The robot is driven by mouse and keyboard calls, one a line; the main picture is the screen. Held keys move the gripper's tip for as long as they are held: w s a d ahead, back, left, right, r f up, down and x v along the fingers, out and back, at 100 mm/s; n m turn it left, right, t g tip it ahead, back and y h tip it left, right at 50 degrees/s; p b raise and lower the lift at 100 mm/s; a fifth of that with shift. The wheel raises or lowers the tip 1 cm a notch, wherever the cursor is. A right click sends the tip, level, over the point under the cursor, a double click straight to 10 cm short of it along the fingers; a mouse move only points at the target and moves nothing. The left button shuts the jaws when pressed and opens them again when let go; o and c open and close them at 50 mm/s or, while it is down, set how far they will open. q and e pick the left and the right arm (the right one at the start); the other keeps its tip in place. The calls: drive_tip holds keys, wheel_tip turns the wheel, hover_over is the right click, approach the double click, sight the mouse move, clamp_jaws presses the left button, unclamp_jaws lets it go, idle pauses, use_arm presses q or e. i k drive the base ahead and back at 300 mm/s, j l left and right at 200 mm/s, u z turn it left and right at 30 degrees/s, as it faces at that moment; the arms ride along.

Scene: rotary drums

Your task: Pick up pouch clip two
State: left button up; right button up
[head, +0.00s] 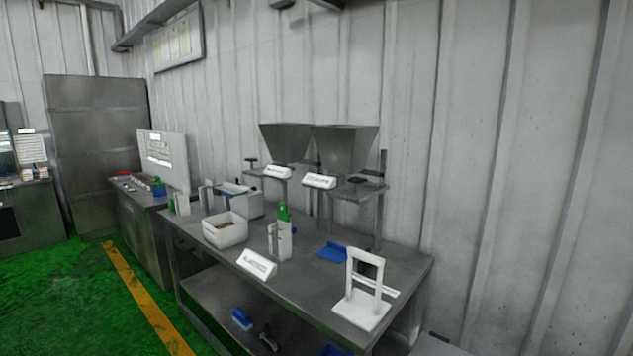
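I cannot make out a label that marks pouch clip two. A thin white strip (392,290) lies on the grey table (310,290) beside an upright white frame on a base (361,312). A flat blue piece (332,253) lies behind it, near the table's middle. A white bin (225,231) with brownish contents stands on the left part of the table. I cannot tell whether any of these is the clip. Neither of my grippers is in view.
A green-topped bottle (283,214) stands by a white block (280,241) and a label sign (257,264). Two grey hoppers (345,149) stand at the back. Blue items (242,319) lie on the lower shelf. Green floor (70,300) is clear at left.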

sight(282, 215)
drive_tip(key=i+j+u, duration=0.1)
drive_tip(key=i+j, duration=1)
